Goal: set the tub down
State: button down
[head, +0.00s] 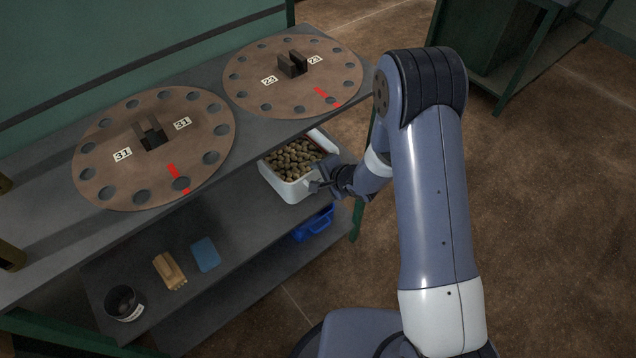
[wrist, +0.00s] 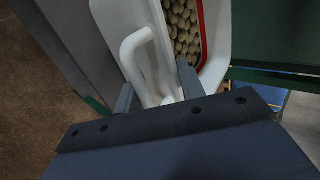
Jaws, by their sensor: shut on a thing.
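The white tub (head: 289,191) is full of small brown lumps. In the head view it is at the right end of the lower shelf, partly under the upper shelf's edge. I cannot tell whether its base touches the shelf. My gripper (head: 318,184) is at the tub's near right side. In the wrist view the tub (wrist: 115,22) shows its white handle (wrist: 132,45), a red line inside its rim and the lumps. My gripper (wrist: 155,88) has its fingers on either side of the handle and is shut on it.
Two brown discs with holes (head: 105,180) (head: 240,85) lie on the upper shelf (head: 215,190). The lower shelf (head: 225,215) holds a dark cup (head: 124,303), a brush (head: 169,270) and a blue cloth (head: 205,254). A blue container (head: 313,225) sits below.

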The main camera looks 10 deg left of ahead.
jog(key=shift+f+b, duration=0.4)
jog(key=shift+f, duration=1.5)
jog(key=c, duration=1.3)
grip_release()
jog(key=shift+s+f, duration=0.1)
jog(key=shift+f, duration=0.05)
jog(key=o, duration=0.4)
jog(key=p+v, duration=0.1)
jog(key=v, duration=1.1)
